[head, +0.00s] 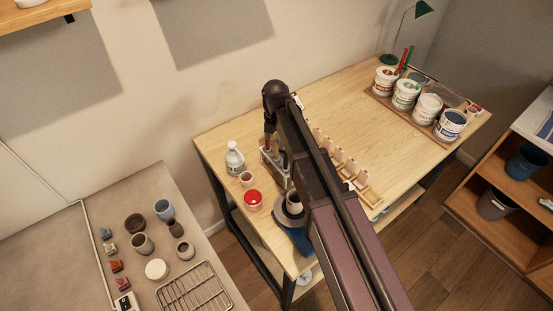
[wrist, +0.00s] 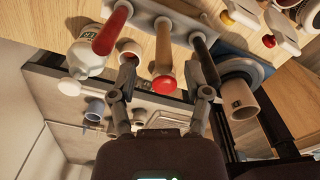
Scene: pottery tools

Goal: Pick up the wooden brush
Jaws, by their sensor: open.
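A grey tool holder (wrist: 150,12) stands on the wooden table and shows in the head view (head: 268,170). Several handles stick out of it. A tan wooden handle (wrist: 164,50), which looks like the wooden brush, lies between my gripper's fingers in the wrist view. Its bristles are not in view. My gripper (wrist: 166,82) is open, with one finger on each side of this handle. I cannot tell if they touch it. A red handle (wrist: 113,28) is left of it and a dark handle (wrist: 201,50) is by the right finger. In the head view my arm covers part of the holder.
A white bottle (head: 235,160), a small cup (head: 246,178) and a red-lidded jar (head: 253,200) stand close left of the holder. A grey mug (head: 293,201) is at the front. Paint tubs (head: 407,92) stand far right. The table's back middle is clear.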

